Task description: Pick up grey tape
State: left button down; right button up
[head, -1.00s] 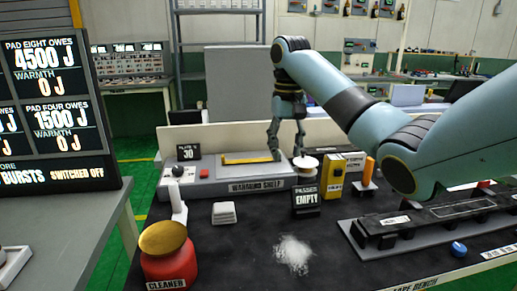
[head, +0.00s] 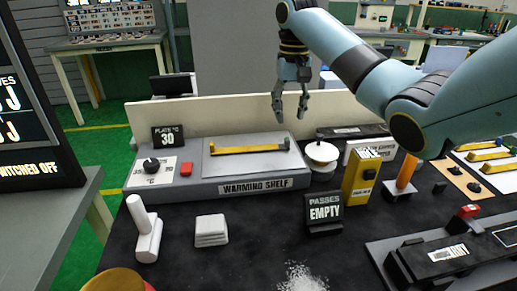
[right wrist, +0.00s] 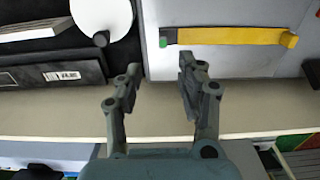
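A white reel (head: 321,152) with a flat round top stands just right of the warming shelf; I cannot tell for sure that it is the grey tape. In the right wrist view the reel (right wrist: 100,16) shows at the top left, with a dark knob over its edge. My right gripper (head: 290,112) is open and empty, in the air above the back of the bench, up and left of the reel. Its two parted fingers (right wrist: 158,85) show in the right wrist view, below and right of the reel. My left gripper is not in view.
The warming shelf (head: 222,172) carries a yellow strip (head: 248,149). A "PASSES EMPTY" sign (head: 324,213) and a yellow box (head: 362,178) stand in front of the reel. A pale stack (head: 211,230) and white powder (head: 302,279) lie on the dark bench. A low cream wall (head: 225,113) runs behind.

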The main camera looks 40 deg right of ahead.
jog(key=f, duration=0.7)
jog(key=shift+a+p, duration=0.25)
jog(key=shift+p, duration=0.05)
jog(key=shift+c, duration=0.3)
jog(key=shift+r, duration=0.1)
grip_shut()
